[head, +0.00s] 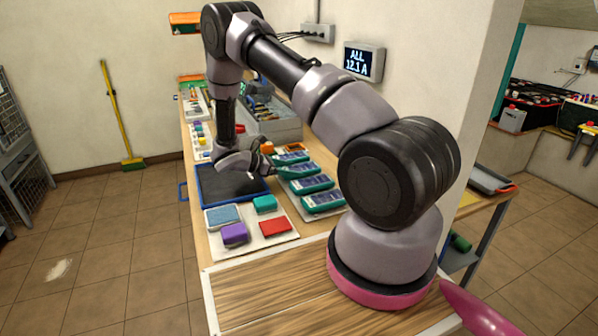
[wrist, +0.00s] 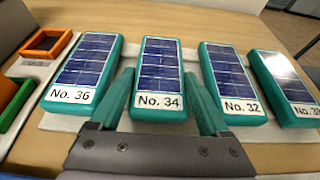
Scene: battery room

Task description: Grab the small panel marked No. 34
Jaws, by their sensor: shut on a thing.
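The small panel marked No. 34 (wrist: 160,68) is a teal block with a blue solar-cell top and a white label. It lies on a pale board (wrist: 215,133) in a row of similar panels. In the head view it is the second from the far end (head: 298,170). My gripper (wrist: 160,88) has one teal finger along each long side of it and is shut on it. In the head view my gripper (head: 270,163) reaches the panel from the left, its fingertips partly hidden.
Panel No. 36 (wrist: 85,72) lies close on the left, No. 32 (wrist: 232,84) close on the right, and another panel (wrist: 287,88) beyond. An orange frame (wrist: 45,43) stands farther left. A dark mat (head: 225,187) and a tray of coloured blocks (head: 250,238) are nearby.

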